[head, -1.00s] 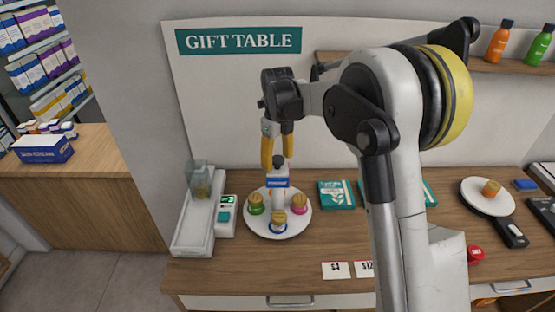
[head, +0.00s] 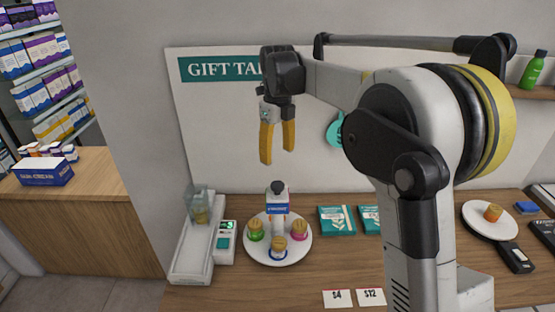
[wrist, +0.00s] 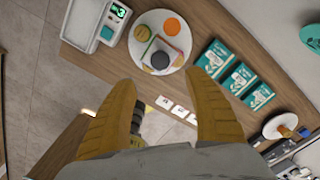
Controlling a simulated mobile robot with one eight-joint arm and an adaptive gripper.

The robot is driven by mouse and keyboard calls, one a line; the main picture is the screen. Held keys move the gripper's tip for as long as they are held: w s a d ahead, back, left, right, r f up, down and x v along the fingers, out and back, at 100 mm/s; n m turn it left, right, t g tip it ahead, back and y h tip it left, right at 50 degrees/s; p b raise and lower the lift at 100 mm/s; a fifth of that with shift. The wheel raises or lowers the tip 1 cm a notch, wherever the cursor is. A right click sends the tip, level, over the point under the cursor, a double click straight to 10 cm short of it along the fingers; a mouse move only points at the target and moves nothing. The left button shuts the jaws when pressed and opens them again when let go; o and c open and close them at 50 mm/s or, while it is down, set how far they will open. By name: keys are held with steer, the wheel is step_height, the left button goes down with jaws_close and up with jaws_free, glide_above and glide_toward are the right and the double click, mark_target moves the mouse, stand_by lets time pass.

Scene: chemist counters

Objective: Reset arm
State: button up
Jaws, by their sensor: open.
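My gripper (head: 278,158) has yellow fingers. It is open and empty, hanging in the air above the gift table in the head view. In the wrist view its two fingers (wrist: 160,100) are spread wide with nothing between them. Below it, a round white plate (head: 262,260) holds a white bottle (head: 279,204) with a blue label and dark cap. The plate (wrist: 138,52) also shows in the wrist view, beyond the fingers.
Left of the plate are a white tray (head: 190,255) with a clear beaker (head: 198,205) and a small device with a green display (head: 226,242). Teal boxes (head: 337,220) lie to the right. A scale (head: 492,222) stands farther right, below a wall shelf (head: 535,94).

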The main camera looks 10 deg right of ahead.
steer(key=shift+s, duration=0.1)
steer(key=s+d+f+n+t+b, duration=0.1)
steer(key=s+d+n+t+b, duration=0.15)
steer(key=s+n, duration=0.5)
steer(key=s+d+f+n+t+b, duration=0.1)
steer(key=s+n+b, duration=0.3)
steer(key=s+n, duration=0.3)
steer(key=s+d+f+n+t+b, duration=0.2)
steer(key=s+f+n+b, duration=0.4)
steer(key=s+f+n, duration=0.7)
steer(key=s+n+t, duration=0.1)
steer(key=s, duration=0.1)
steer(key=shift+s+d, duration=0.2)
steer(key=shift+s, duration=0.2)
steer(key=shift+t, duration=0.25)
